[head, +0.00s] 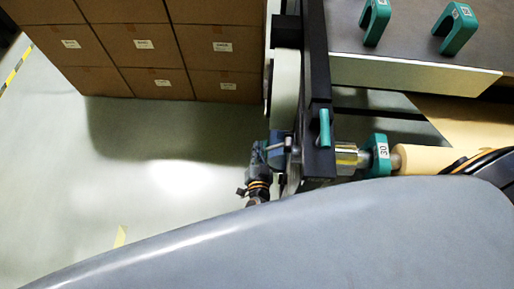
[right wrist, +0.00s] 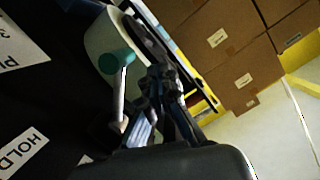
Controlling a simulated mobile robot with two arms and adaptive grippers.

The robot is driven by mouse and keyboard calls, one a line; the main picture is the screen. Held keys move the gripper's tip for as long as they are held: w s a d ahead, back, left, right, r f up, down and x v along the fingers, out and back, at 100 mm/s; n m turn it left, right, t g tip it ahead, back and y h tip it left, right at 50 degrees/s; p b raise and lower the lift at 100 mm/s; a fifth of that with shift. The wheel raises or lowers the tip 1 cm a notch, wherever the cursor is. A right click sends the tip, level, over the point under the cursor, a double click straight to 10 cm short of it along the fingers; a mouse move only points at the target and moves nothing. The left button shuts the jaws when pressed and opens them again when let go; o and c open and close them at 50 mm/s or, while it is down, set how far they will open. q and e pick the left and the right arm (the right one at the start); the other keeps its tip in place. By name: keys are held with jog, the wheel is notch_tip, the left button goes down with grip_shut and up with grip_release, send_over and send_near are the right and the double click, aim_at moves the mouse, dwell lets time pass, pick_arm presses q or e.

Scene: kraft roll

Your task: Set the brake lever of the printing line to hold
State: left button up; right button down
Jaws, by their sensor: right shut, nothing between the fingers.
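The brake lever (right wrist: 119,92) shows in the right wrist view as a silver rod with a teal knob at its upper end. It stands beside a dark panel that bears a white HOLD label (right wrist: 22,152) at lower left. My right gripper (right wrist: 162,82) is just right of the lever in that view, shut and empty. Whether it touches the rod cannot be told. In the head view my right gripper (head: 277,150) is small and partly hidden at the outer side of the black machine frame (head: 317,95). My left gripper does not show.
Stacked cardboard boxes (head: 140,45) stand at upper left in the head view. The kraft roll (head: 425,159) on its shaft, a teal collar (head: 379,155) and a teal handle (head: 325,128) are right of the gripper. Open floor (head: 120,190) lies to the left.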

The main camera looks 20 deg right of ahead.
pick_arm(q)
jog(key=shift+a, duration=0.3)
